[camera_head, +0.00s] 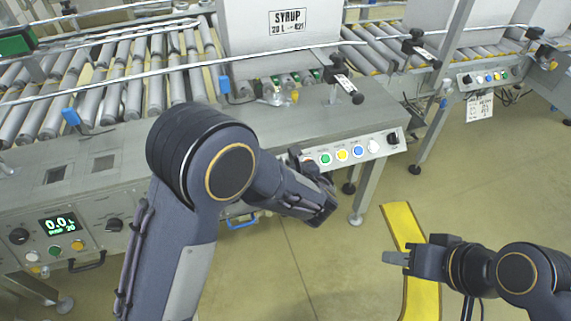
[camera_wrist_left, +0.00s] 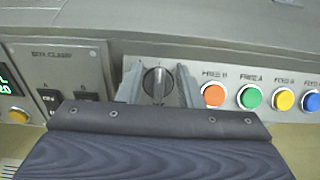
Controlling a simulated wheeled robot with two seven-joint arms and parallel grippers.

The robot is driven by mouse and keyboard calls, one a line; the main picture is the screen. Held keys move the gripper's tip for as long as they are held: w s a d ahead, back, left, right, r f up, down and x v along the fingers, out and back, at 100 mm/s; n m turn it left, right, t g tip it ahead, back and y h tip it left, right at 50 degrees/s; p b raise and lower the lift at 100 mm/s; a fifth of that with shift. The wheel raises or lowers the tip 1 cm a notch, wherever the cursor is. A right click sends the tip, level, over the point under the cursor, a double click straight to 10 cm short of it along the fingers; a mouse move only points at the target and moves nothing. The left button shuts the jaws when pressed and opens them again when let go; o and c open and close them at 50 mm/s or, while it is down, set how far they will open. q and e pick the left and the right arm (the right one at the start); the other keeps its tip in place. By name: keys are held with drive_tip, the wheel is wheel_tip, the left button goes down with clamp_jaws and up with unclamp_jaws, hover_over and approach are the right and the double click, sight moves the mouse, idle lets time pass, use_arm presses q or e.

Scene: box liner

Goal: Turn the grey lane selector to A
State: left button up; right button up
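The grey lane selector (camera_wrist_left: 158,83) is a round dark-grey knob on the panel in the left wrist view, left of the orange button. Its raised grip looks about upright; its position letters cannot be read. My left gripper (camera_wrist_left: 160,90) is open, one finger on each side of the knob, with narrow gaps between. In the head view my left gripper (camera_head: 304,162) is at the left end of the button row and hides the selector. My right gripper (camera_head: 395,257) hangs at the lower right, apart from the conveyor; its finger opening cannot be judged.
Right of the selector are orange (camera_wrist_left: 213,95), green (camera_wrist_left: 249,97), yellow (camera_wrist_left: 284,100) and blue (camera_wrist_left: 311,102) buttons. A black knob (camera_head: 393,137) ends the row. A large SYRUP box (camera_head: 265,38) stands on the conveyor above. Floor with a yellow strip (camera_head: 402,225) is below.

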use_arm(q)
clamp_jaws()
drive_tip(key=shift+f, duration=0.1)
